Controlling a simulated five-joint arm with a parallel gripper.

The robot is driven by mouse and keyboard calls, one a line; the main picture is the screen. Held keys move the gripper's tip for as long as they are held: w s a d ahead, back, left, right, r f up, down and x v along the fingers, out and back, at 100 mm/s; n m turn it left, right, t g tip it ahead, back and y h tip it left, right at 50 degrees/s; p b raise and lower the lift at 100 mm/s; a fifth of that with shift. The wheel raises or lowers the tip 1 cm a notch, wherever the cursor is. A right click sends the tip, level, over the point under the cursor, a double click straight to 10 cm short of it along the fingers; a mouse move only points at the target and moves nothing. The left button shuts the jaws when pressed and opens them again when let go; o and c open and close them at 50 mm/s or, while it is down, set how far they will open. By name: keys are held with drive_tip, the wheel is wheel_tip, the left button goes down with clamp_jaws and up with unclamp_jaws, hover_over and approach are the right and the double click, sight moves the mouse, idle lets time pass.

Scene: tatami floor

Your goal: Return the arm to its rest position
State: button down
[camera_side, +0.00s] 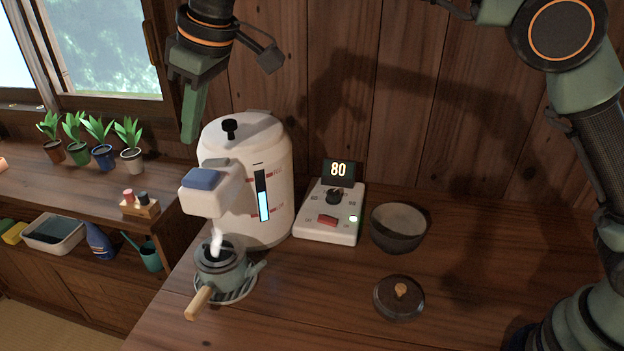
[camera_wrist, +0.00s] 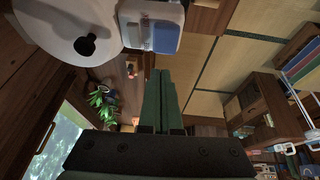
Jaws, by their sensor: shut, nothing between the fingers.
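My gripper (camera_side: 190,128) hangs in the air above and to the left of the white water dispenser (camera_side: 250,150), fingers pointing down, apart from it. In the wrist view its two green fingers (camera_wrist: 160,85) lie together, shut and empty. The dispenser's white top with its black knob also shows in the wrist view (camera_wrist: 65,28), at the upper left. My arm reaches over from the right side of the side view, its middle links cut off by the top edge.
A teapot (camera_side: 222,270) stands on a striped coaster under the spout, white at its opening. A control box (camera_side: 332,210) reads 80. A dark bowl (camera_side: 398,232) and a lid (camera_side: 399,297) sit to the right. Potted plants (camera_side: 103,157) line the left shelf. The front right counter is clear.

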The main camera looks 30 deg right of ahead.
drive_tip(key=shift+r, duration=0.8)
drive_tip(key=s+d+r+m+t+h, duration=0.1)
drive_tip(key=s+d+m, duration=0.15)
drive_tip(key=d, duration=0.75)
drive_tip(key=s+d+r+m, duration=0.2)
drive_tip(key=s+d, duration=0.1)
drive_tip(key=d, duration=0.7)
drive_tip(key=s+d+f+m+h, duration=0.1)
drive_tip(key=s+d+f+m, duration=0.3)
drive_tip(key=s+d+f, duration=0.6)
drive_tip(key=s+d, duration=0.4)
drive_tip(key=shift+f+t+h, duration=0.25)
drive_tip(key=shift+t+h, duration=0.05)
drive_tip(key=shift+t, duration=0.1)
